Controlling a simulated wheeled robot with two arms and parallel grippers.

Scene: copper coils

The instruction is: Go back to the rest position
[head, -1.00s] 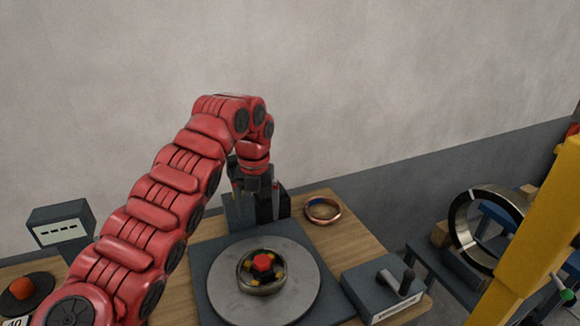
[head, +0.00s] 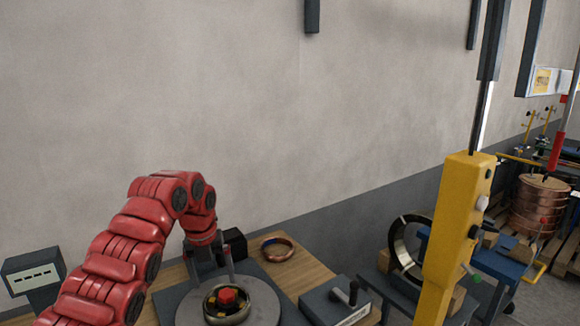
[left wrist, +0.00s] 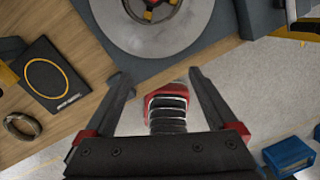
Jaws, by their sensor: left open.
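My left gripper (head: 211,272) is open and empty, with its red arm reaching in from the left. In the head view its fingers overlap the back edge of the round grey disc (head: 263,305). A coil ring with a red knob (head: 228,296) at its centre sits on the disc. In the left wrist view the two fingers of the left gripper (left wrist: 158,80) are spread wide, with the disc (left wrist: 150,38) beyond them. My right gripper is not in view.
A copper ring (head: 278,248) lies on the wooden bench behind the disc. A grey box with a crank (head: 338,303) stands to the right. A yellow post (head: 455,235) rises beside a dark upright ring (head: 400,240). A grey display box (head: 33,272) is at the left.

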